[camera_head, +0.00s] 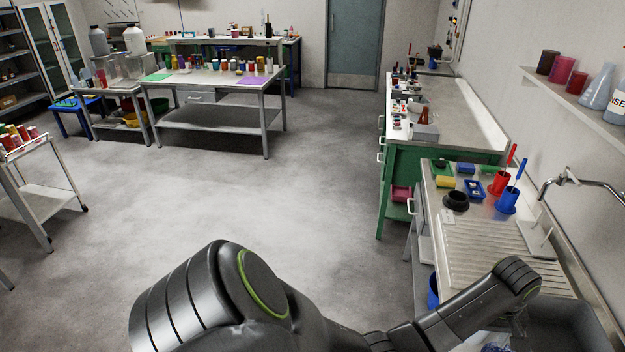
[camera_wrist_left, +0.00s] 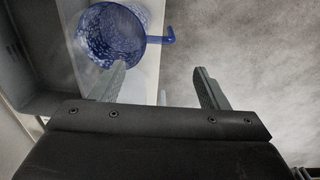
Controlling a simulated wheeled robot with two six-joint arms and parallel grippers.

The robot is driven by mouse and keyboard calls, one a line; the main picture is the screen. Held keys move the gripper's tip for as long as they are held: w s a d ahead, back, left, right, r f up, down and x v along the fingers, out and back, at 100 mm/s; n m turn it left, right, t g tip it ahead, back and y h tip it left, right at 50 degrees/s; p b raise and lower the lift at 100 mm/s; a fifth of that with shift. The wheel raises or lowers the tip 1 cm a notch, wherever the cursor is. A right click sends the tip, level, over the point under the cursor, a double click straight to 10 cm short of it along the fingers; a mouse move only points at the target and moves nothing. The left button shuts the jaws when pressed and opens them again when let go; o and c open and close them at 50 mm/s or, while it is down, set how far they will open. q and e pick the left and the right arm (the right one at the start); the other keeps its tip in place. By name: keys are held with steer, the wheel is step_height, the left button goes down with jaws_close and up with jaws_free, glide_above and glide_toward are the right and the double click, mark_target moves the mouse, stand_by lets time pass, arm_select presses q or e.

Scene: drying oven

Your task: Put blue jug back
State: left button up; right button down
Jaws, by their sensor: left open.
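The blue jug (camera_wrist_left: 108,38) shows at the top of the left wrist view, with a mottled blue bowl and a blue handle (camera_wrist_left: 167,36) on its right side. My left gripper (camera_wrist_left: 160,70) is open and empty. Its left finger overlaps the jug's lower edge in the picture, and the handle lies just beyond the gap between the fingers; contact cannot be told. In the head view my left arm (camera_head: 460,312) reaches to the sink at the lower right. A blue patch (camera_head: 495,347) at the bottom edge there may be the jug. My right gripper is out of view.
The sink (camera_head: 560,320) has a ribbed drainboard (camera_head: 490,250) and a tap (camera_head: 580,180). Behind stand a red cup (camera_head: 499,184) and blue cup (camera_head: 507,203) with brushes, a black ring (camera_head: 455,200) and small trays. A green bench (camera_head: 440,160) adjoins.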

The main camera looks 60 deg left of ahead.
arm_select(q)
steer(key=a+f+m+t, duration=0.1)
steer(key=a+m+t, duration=0.45)
steer(key=t, duration=0.35)
steer(key=s+a+f+g, duration=0.1)
steer(key=s+f, duration=0.3)
steer(key=f, duration=0.3)
steer(key=s+a+f+m+g+y, duration=0.15)
steer(key=s+f, duration=0.25)
steer(key=f, duration=0.4)
steer(key=s+a+f+g+h, duration=0.1)
steer(key=s+a+f, duration=0.1)
steer(key=s+f, duration=0.4)
steer(key=s+a+f+g, duration=0.1)
steer(key=s+f, duration=0.5)
steer(key=s, duration=0.5)
steer(key=s+f+m+g, duration=0.1)
steer(key=s+f, duration=0.5)
steer(key=s, duration=0.6)
steer(key=s+a+f+m+g, duration=0.1)
steer(key=s+f+g, duration=0.1)
steer(key=s+f, duration=0.5)
steer(key=s+y, duration=0.1)
steer(key=s, duration=0.3)
steer(key=shift+s+a+g, duration=0.2)
steer(key=shift+a+g, duration=0.15)
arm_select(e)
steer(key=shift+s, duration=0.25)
arm_select(q)
steer(key=shift+f, duration=0.1)
